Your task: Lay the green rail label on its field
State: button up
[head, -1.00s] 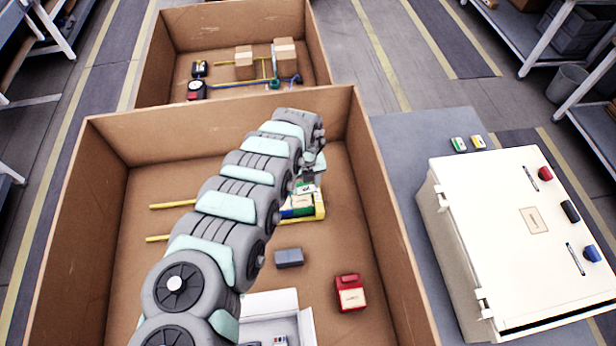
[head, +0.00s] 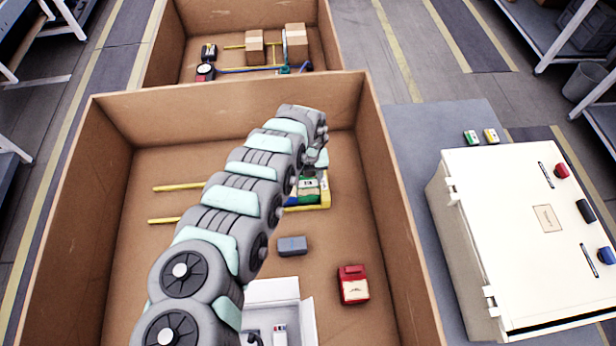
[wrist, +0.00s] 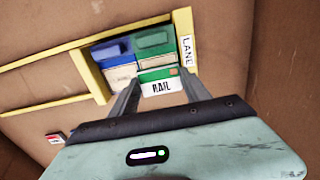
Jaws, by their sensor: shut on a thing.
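My gripper (wrist: 158,92) is shut on the green rail label (wrist: 162,86), a small green-and-white piece reading "RAIL". In the wrist view, the label lies between the fingers, in front of a blue block (wrist: 113,50) and a green block (wrist: 154,42). Both blocks have pale beige faces and sit inside a yellow frame (wrist: 90,73). In the head view, my gripper (head: 312,168) is over the right end of the yellow frame (head: 327,190), largely hidden by my arm. I cannot tell whether the label touches a block.
A "LANE" sign (wrist: 187,50) stands by the frame. The big carton's walls (head: 385,200) surround the work area. A grey-blue block (head: 292,246), a red box (head: 353,284) and a white tray (head: 306,312) lie nearer. A white cabinet (head: 530,240) stands outside, right.

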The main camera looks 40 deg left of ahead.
jog(key=shift+f, duration=0.25)
jog(key=shift+f+b, duration=1.05)
jog(key=shift+f+b, duration=0.3)
jog(key=shift+f, duration=0.05)
dwell(1.1)
jog(key=o, duration=1.6)
jog(key=shift+r, duration=0.1)
notch_tip(320, 180, up, 11)
jog(key=shift+f+p, duration=0.2)
jog(key=shift+p, duration=0.65)
